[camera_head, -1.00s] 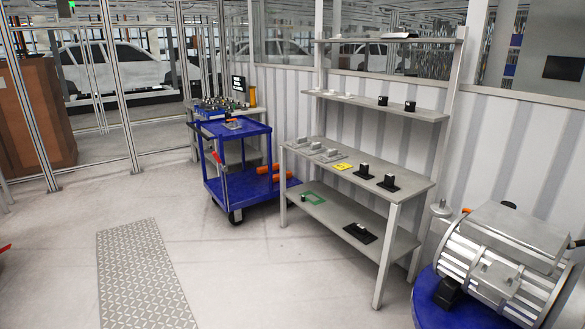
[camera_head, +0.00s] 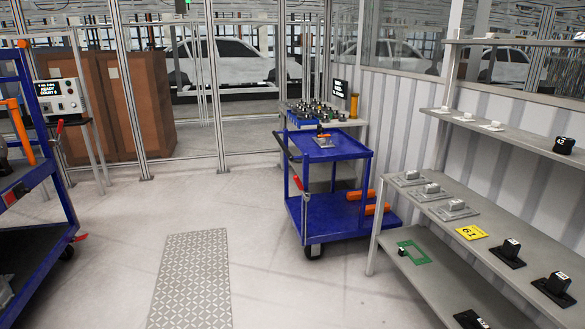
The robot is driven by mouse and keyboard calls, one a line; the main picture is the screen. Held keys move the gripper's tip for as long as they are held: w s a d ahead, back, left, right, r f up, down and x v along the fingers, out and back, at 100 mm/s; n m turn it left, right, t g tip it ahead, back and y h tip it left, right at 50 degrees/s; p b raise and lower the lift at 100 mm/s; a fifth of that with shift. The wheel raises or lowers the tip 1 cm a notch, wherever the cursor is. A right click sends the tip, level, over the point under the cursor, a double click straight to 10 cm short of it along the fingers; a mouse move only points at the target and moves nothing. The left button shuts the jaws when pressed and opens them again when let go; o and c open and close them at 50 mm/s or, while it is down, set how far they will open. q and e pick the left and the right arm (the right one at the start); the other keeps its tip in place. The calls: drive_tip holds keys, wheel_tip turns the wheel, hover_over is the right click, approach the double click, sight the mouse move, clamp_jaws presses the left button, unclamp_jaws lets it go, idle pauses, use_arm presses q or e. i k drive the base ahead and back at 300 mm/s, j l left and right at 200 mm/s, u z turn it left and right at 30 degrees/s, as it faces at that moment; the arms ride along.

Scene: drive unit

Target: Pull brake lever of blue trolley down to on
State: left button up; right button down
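The blue trolley (camera_head: 330,150) stands on the floor at the centre, with an upper tray and a lower shelf. A small red lever (camera_head: 298,183) sits at its left side, between the upper tray and the lower shelf. It is too small to tell its exact position or any on/off marking. A small grey item with an orange part lies on the upper tray, and orange pieces (camera_head: 370,208) are at the lower shelf. Neither of my grippers is in view.
A grey shelf rack (camera_head: 420,215) stands close on the trolley's right. A bench (camera_head: 350,115) with small parts is behind it. Open floor with a grey tread plate (camera_head: 190,275) lies in front.

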sight(300, 185)
drive_tip(key=i+u, duration=0.2)
drive_tip(key=i, duration=1.25)
drive_tip(key=i+l+u, duration=0.25)
drive_tip(key=i, duration=0.3)
drive_tip(key=i+l+u, duration=0.25)
drive_tip(key=i, duration=0.35)
drive_tip(key=i+l+u, duration=0.3)
drive_tip(key=i+l, duration=0.2)
